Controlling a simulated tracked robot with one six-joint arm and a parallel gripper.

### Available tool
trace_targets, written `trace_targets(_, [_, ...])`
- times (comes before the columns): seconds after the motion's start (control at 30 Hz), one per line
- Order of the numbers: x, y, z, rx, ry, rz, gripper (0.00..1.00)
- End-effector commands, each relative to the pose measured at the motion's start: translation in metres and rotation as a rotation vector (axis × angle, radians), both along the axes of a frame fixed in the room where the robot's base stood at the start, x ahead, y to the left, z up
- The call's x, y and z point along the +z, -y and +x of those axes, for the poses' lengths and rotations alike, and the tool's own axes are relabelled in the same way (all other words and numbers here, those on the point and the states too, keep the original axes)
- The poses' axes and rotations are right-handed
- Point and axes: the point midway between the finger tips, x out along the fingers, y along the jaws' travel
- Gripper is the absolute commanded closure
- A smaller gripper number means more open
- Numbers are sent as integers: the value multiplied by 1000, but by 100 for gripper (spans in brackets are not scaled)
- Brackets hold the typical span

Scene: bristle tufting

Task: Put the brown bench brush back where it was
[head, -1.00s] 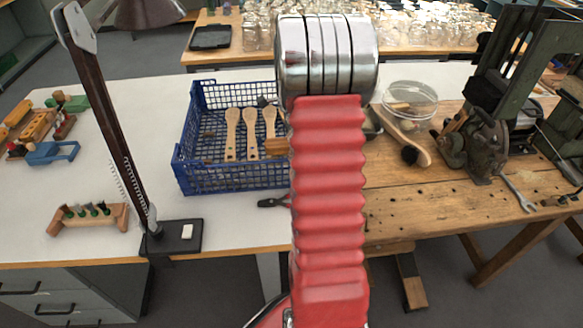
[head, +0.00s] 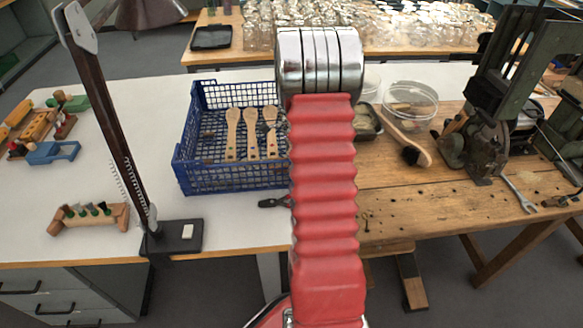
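A brown brush (head: 404,135) with a long curved wooden handle and a dark bristle tuft lies on the wooden workbench, right of my arm. It looks like the bench brush. My red bellows-covered arm with its metal rings stands in the middle of the view and blocks what lies behind it. My gripper is hidden behind the arm, so I cannot see its fingers or anything in them. A blue crate (head: 232,187) stands left of the arm with several pale wooden brush handles (head: 251,135) in it. Its right end is partly hidden by the arm.
A round glass dish (head: 411,101) and a small metal tray (head: 366,123) lie near the brush. A dark green machine (head: 490,110) stands at the right with a wrench (head: 519,194) in front. A lamp stand (head: 174,237) is at the left. The bench front is mostly clear.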

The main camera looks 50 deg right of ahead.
Motion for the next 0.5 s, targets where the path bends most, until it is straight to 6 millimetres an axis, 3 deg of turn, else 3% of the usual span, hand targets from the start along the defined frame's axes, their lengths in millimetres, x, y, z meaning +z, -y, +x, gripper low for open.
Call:
trace_targets(0.43, [-7,0,0,-1,0,0,100])
trace_targets(0.47, [-7,0,0,-1,0,0,62])
trace_targets(0.5, [-7,0,0,-1,0,0,59])
